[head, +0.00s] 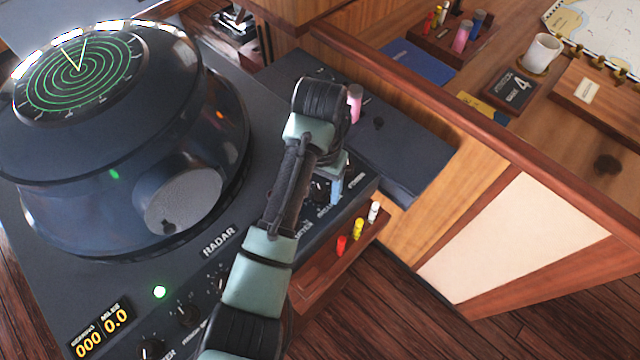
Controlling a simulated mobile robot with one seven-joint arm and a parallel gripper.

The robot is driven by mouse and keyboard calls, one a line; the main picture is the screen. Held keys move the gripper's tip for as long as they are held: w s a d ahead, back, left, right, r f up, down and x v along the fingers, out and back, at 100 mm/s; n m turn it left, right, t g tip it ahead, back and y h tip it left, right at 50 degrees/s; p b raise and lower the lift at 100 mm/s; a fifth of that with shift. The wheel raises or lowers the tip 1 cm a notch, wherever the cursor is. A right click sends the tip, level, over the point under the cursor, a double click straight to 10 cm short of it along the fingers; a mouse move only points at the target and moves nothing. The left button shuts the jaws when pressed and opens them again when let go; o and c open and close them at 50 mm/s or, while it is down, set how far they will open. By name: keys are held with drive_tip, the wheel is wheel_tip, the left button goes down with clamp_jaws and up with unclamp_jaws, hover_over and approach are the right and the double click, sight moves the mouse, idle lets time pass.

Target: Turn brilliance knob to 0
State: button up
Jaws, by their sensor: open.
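The radar console (60,235) fills the left side, with a row of dark knobs along its front edge. My gripper (337,188) is over the right end of that row, its blue-grey fingertips pointing down at the panel. The jaws are open, though their gap is hard to see from here. A partly covered label that seems to start with "BRILL" (328,211) is just below the fingertips. The brilliance knob itself is mostly hidden behind my arm and fingers. I cannot tell its pointer setting or whether the fingers touch it.
The round radar display (80,75) rises at the upper left. A wooden ledge (325,272) with red, yellow and white pegs runs below the console's front edge. A wooden chart desk (560,130) with a white mug (542,52) stands at the right. My arm crosses the panel's middle.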

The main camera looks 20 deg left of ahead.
clamp_jaws()
idle(0.3)
drive_tip(key=shift+r+n+p, duration=0.1)
drive_tip(key=shift+n+p, duration=0.2)
drive_tip(key=shift+p, duration=0.1)
